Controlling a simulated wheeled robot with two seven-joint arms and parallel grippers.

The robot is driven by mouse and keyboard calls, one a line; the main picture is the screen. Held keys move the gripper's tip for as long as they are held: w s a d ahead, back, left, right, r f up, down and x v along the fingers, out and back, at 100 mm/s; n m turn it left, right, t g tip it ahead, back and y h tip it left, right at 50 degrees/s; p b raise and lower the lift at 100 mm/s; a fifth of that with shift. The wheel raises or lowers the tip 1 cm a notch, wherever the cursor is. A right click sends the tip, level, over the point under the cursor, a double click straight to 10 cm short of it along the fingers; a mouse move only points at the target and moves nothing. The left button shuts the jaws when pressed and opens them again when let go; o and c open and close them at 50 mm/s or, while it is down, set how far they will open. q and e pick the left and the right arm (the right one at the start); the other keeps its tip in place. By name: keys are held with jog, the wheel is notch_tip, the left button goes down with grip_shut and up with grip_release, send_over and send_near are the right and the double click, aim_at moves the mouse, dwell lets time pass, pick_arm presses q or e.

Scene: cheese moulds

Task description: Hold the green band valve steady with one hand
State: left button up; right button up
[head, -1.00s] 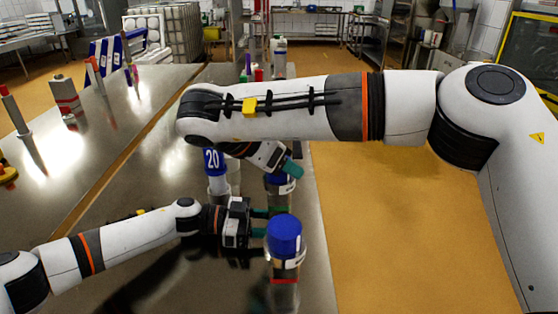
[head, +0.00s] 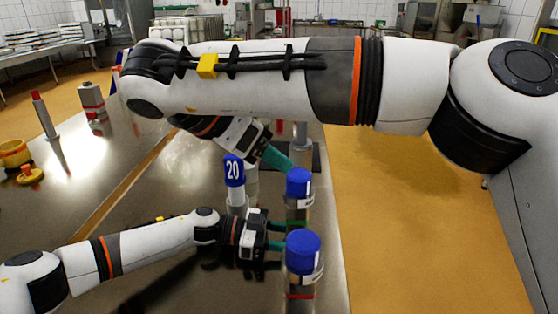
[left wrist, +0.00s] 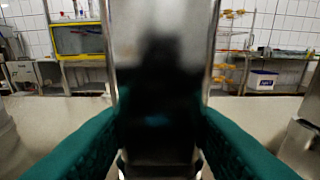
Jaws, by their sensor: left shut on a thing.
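The green band valve (head: 298,214) stands upright on the steel table, a metal cylinder with a blue cap (head: 299,183) and a green band low on its body. My left gripper (head: 280,246) reaches it from the left, low down, and is shut on it. The front valve partly hides that grip. In the left wrist view the teal fingers (left wrist: 160,125) flank the shiny cylinder (left wrist: 165,50). My right gripper (head: 284,163) is tilted down just above and left of the blue cap. Its finger gap is not clear.
A valve with a blue cap (head: 303,251) and red band stands close in front. A yellow valve part (head: 29,174) and a red-topped post (head: 44,115) stand far left. The table's right edge drops to an orange floor (head: 400,220).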

jog(key=shift+s+a+r, duration=0.2)
jog(key=shift+r, duration=0.1)
pick_arm(q)
jog(key=o, duration=0.8)
jog(key=shift+o, duration=0.2)
